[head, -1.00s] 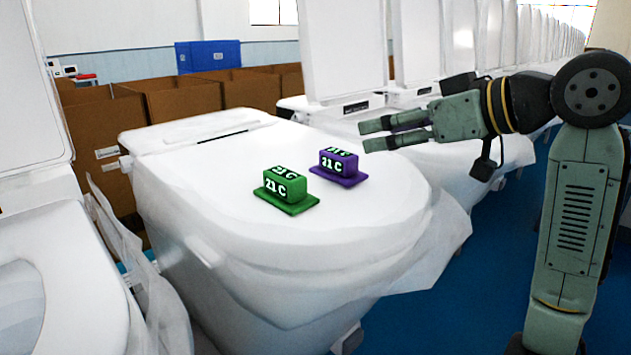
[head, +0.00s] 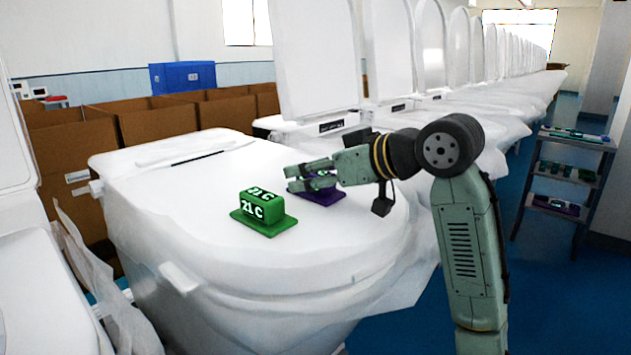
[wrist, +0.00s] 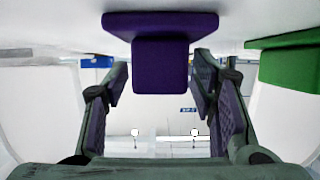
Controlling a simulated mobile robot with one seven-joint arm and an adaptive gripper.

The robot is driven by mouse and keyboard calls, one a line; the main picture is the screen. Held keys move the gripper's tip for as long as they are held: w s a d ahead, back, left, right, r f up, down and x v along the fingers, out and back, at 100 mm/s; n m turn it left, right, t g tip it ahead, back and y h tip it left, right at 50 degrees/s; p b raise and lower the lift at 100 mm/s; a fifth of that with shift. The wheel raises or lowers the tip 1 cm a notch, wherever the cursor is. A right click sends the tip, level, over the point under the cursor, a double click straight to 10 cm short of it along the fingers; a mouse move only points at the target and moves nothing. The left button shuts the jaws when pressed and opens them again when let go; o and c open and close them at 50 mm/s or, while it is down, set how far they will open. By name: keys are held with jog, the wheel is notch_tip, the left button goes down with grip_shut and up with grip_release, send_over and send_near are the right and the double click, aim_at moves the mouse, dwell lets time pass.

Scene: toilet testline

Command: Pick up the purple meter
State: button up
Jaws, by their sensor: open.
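The purple meter (head: 327,194) sits on the closed white toilet lid (head: 330,238), partly hidden behind my gripper in the head view. My gripper (head: 293,179) is open at the meter, its fingers reaching over it from the right. In the wrist view the purple meter (wrist: 161,62) shows its block and wider base at the top centre, with the block between the two open fingertips. I cannot tell whether the fingers touch it. The green meter (head: 263,212), marked 21 C, stands on the same lid to the left and nearer; the wrist view also shows it (wrist: 290,62) at the right.
Toilets with raised lids (head: 316,60) run in a row behind and to the right. Cardboard boxes (head: 160,118) and a blue box (head: 183,77) stand behind. A rack (head: 565,170) with small devices is at the right. The lid's front is clear.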

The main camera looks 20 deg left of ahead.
jog(key=shift+w+a+f, duration=0.1)
jog(key=shift+a, duration=0.1)
jog(key=shift+c, duration=0.4)
grip_shut()
